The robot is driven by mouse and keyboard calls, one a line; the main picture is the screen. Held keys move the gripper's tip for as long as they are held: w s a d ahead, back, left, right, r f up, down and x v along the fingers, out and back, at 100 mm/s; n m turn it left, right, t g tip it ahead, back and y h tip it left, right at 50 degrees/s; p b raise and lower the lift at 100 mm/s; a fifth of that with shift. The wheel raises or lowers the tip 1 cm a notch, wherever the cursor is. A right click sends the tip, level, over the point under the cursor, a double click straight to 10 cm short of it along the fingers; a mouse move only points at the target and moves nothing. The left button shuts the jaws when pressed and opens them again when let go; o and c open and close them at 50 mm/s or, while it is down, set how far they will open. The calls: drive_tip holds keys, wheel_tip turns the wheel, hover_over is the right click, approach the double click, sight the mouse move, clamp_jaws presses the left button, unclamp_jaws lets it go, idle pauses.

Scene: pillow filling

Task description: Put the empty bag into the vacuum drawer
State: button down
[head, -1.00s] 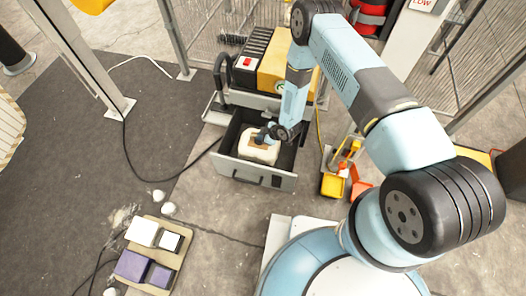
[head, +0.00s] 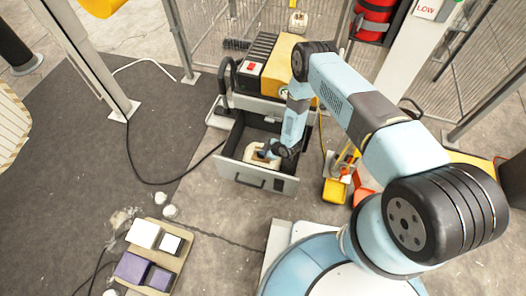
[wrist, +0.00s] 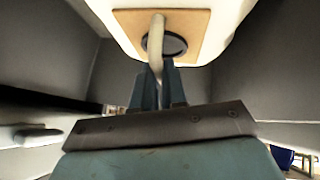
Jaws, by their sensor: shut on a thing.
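The cream bag (head: 252,159) is inside the open grey vacuum drawer (head: 290,184), low between its walls. In the wrist view the bag (wrist: 232,14) has a tan plate (wrist: 130,22) with a dark round opening (wrist: 174,44) and a pale loop across it. My gripper (head: 266,153) reaches down into the drawer over the bag. In the wrist view its fingers (wrist: 158,72) are shut on the bag's pale loop. My gripper hides part of the bag in the head view, and whether the bag touches the drawer floor cannot be told.
A black and yellow machine (head: 266,62) with a red switch stands behind the drawer. A tan tray (head: 178,258) with white and purple blocks lies at lower left. A yellow bin (head: 334,190) stands right of the drawer. A cable runs over the floor at left.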

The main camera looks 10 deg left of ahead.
drive_tip(key=c, duration=1.1)
unclamp_jaws()
drive_tip(key=shift+f, duration=0.1)
drive_tip(key=shift+d, duration=0.1)
drive_tip(key=v, duration=1.2)
drive_tip(key=shift+w, duration=0.1)
